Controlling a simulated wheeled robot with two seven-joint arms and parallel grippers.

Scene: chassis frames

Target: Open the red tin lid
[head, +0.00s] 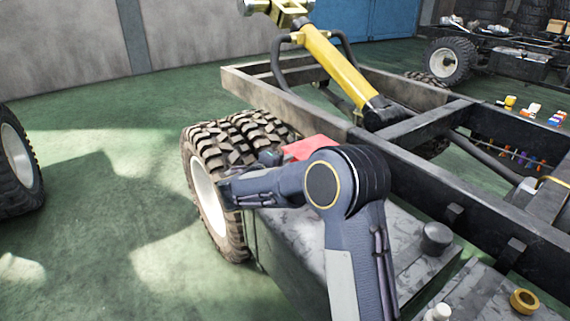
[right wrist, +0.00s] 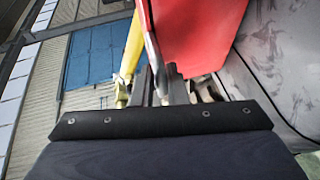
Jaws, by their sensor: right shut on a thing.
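The red tin lid (head: 312,147) shows in the head view as a red patch behind my right arm, beside the truck tyre; the rest of the tin is hidden. In the right wrist view the red surface (right wrist: 205,30) is large and close, standing up just beyond the fingers. My right gripper (right wrist: 161,85) is shut on the lid's thin edge, which runs up from between the fingers. In the head view my arm and wrist hide much of this contact. My left gripper is not in view.
A double tyre (head: 222,150) stands left of the lid. A grey box (head: 290,235) lies below my arm, and the dark chassis rail (head: 455,205) runs along the right. A yellow cylinder (head: 335,62) rises behind. The green floor at left is mostly open.

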